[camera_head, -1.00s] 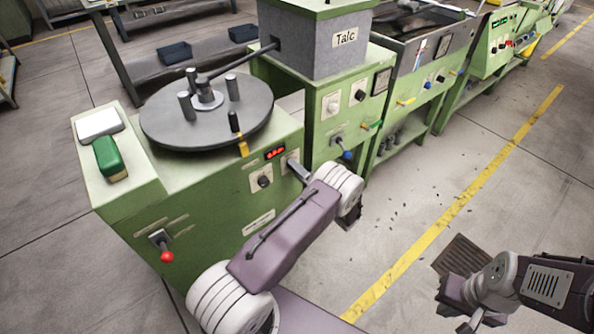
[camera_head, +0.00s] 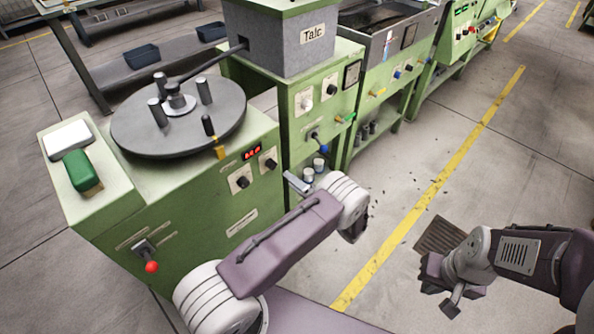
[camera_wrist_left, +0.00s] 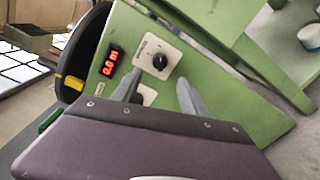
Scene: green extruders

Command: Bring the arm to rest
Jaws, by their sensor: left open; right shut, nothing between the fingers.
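My left arm crosses the lower middle of the head view. Its gripper (camera_head: 297,183) is small there, partly hidden behind the wrist, near the front right corner of the green machine (camera_head: 190,218). In the left wrist view the fingers (camera_wrist_left: 160,90) are apart with nothing between them. They point at the green panel, with its red display (camera_wrist_left: 111,64) and dial (camera_wrist_left: 160,62) beyond. My right gripper (camera_head: 440,285) is at the lower right of the head view, over the floor, shut and empty.
A dark turntable (camera_head: 178,117) with upright posts tops the machine. A red-knobbed lever (camera_head: 152,267) sticks out of its front. A grey box labelled Talc (camera_head: 275,45) stands behind. Open floor with a yellow line (camera_head: 430,190) lies to the right.

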